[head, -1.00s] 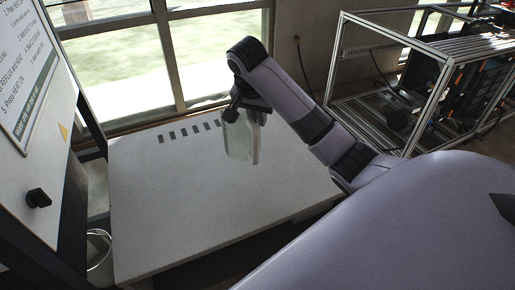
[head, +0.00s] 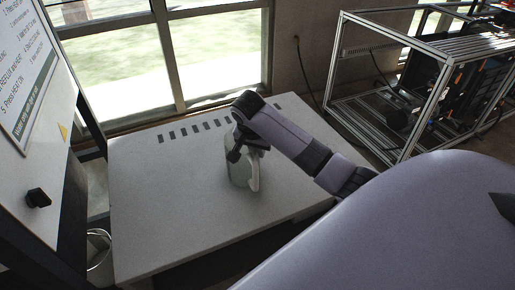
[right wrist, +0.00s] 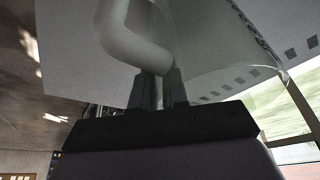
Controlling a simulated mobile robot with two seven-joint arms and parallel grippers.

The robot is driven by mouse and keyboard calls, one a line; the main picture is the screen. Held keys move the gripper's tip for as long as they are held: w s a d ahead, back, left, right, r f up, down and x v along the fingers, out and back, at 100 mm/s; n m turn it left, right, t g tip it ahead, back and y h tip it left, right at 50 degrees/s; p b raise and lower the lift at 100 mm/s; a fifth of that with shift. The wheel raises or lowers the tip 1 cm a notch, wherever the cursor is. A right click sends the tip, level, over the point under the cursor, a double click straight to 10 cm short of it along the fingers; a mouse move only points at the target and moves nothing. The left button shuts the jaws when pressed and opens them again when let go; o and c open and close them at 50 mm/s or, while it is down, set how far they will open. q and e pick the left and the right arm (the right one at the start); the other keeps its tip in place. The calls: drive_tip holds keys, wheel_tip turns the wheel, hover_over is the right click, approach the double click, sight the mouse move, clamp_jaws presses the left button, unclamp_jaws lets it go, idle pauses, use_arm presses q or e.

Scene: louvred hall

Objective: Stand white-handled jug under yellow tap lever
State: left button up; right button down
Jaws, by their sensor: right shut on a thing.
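The jug (head: 239,173) is clear and greenish, with a white handle (right wrist: 128,42) that shows large in the right wrist view. My right gripper (head: 240,149) is shut on the white handle, its fingertips meeting at the handle in the right wrist view (right wrist: 158,90). The jug is roughly upright over the middle of the grey table (head: 165,215), low at its surface; I cannot tell whether its base touches. Gripper and wrist hide part of the jug's top. I see no yellow tap lever in these views. My left gripper is not in view.
A panel with printed text and a black knob (head: 38,198) stands at the left. A pale bucket (head: 99,252) is beside the table's left edge. A row of dark slots runs along the table's back. A metal frame rack (head: 432,90) stands at right. The table's left half is clear.

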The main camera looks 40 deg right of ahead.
drive_tip(key=shift+f, duration=0.1)
drive_tip(key=c, duration=1.2)
unclamp_jaws()
drive_tip(key=shift+o, duration=0.4)
